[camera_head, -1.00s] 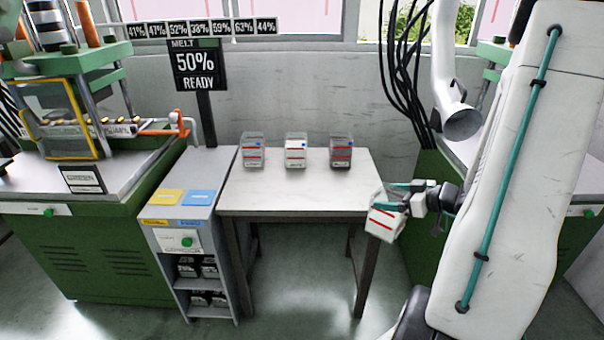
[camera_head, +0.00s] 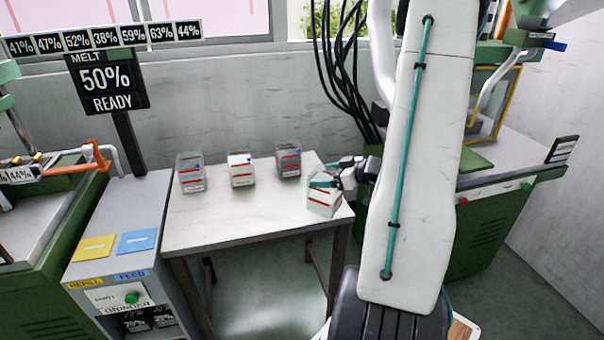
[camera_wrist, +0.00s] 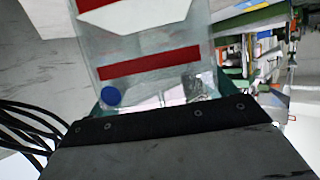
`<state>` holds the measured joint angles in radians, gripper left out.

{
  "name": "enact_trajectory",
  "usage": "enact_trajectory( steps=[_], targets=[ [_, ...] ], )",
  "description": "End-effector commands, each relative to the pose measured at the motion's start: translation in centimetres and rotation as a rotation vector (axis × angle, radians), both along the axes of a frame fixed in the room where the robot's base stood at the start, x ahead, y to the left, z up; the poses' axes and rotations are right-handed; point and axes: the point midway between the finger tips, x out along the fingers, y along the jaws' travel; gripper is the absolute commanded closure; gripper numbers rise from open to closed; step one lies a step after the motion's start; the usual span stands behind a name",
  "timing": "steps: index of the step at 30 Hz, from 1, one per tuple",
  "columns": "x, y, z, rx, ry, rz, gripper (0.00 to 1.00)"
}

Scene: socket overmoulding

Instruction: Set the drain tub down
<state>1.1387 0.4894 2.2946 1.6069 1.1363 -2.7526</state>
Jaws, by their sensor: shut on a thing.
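The held tub (camera_head: 322,202) is clear-walled with red stripes and a white label. It is at the right front corner of the white table (camera_head: 215,225) in the head view; whether it touches the top I cannot tell. My gripper (camera_head: 325,184) is shut on it from the right. In the wrist view the tub (camera_wrist: 150,66) fills the upper middle, with a red band and a blue dot. Three similar tubs stand in a row at the table's back: a grey one (camera_head: 191,178), a white-filled one (camera_head: 241,175) and a dark one (camera_head: 289,164).
A grey cabinet (camera_head: 125,215) with yellow and blue pads and a green button stands left of the table. A sign (camera_head: 105,85) reads "MELT 50% READY". Green machines stand at both sides. The table's front middle is clear. Black cables hang behind.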

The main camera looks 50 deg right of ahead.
Motion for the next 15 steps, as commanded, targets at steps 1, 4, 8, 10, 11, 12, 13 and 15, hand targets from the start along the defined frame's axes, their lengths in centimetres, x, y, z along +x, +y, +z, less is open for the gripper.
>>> enact_trajectory(
  steps=[1, 4, 8, 10, 11, 12, 13, 15],
  targets=[
    [1.3, -0.6, -0.2, -0.002, -0.001, 0.003, 0.67],
    [3.6, -1.8, -0.4, -0.001, -0.001, 0.004, 0.67],
    [6.0, -3.2, -0.7, -0.002, -0.001, 0.001, 0.67],
    [6.8, -3.8, -0.7, -0.002, 0.000, -0.001, 0.67],
    [7.1, -4.0, -0.7, -0.002, 0.000, -0.001, 0.67],
    [7.3, -4.1, -0.8, -0.002, 0.000, -0.002, 0.67],
    [7.4, -4.2, -0.8, -0.001, 0.000, -0.002, 0.67],
    [7.7, -4.3, -0.8, -0.001, 0.000, -0.002, 0.67]
  ],
)
